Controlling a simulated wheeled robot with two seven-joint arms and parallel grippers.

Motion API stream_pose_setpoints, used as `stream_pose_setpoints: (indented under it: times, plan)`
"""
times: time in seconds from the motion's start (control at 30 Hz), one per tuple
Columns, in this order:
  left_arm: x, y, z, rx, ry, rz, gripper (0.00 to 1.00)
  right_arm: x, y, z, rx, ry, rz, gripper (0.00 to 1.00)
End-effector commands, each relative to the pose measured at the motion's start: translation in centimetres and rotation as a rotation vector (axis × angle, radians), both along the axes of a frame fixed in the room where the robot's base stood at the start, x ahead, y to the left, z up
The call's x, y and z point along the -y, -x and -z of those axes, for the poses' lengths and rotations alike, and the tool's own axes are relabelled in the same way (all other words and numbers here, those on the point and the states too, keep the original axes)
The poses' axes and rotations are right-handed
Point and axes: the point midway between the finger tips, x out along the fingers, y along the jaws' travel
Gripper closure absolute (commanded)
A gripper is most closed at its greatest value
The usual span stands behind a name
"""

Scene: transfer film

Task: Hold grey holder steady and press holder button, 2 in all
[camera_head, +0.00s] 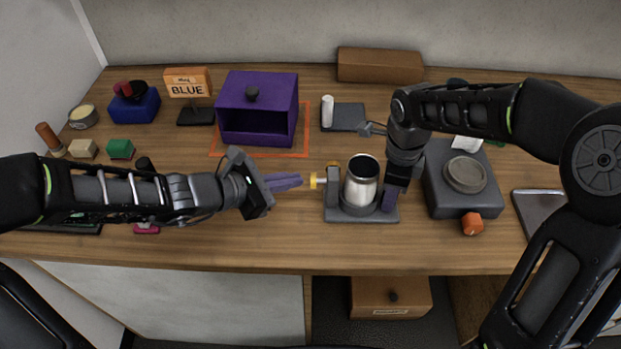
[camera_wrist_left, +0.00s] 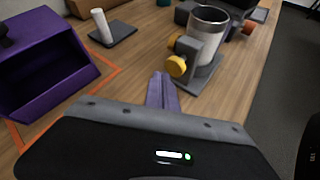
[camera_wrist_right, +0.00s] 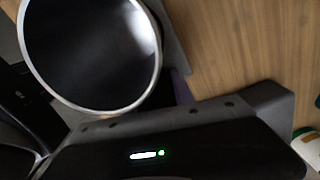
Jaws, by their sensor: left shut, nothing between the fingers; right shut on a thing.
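The grey holder (camera_head: 334,207) stands on the table in the middle of the head view, with a metal cup (camera_head: 361,183) upright in it. Its yellow button (camera_head: 316,181) faces left; the button also shows in the left wrist view (camera_wrist_left: 177,66). My left gripper (camera_head: 300,180) is shut and empty, its purple fingertips pointing at the button with a small gap between. My right gripper (camera_head: 389,200) is shut on the holder at its right side, beside the cup. In the right wrist view the cup's rim (camera_wrist_right: 157,60) fills the upper left and hides most of the fingers.
A purple open box (camera_head: 258,105) stands in an orange outline at the back left. A grey device (camera_head: 462,205) with an orange knob (camera_head: 472,223) is right of the holder. A BLUE sign (camera_head: 188,84), a blue block (camera_head: 134,106) and a dark pad (camera_head: 349,118) stand further back.

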Motion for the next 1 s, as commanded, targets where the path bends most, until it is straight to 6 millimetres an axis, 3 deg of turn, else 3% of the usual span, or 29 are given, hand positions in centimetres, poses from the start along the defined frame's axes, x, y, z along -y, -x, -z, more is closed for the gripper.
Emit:
stream_pose_setpoints:
  times: [1.0]
  plan:
    - [1.16, 0.12, -0.01, -0.001, 0.000, 0.001, 1.00, -0.01, -0.01, -0.02, 0.000, 0.000, 0.000, 1.00]
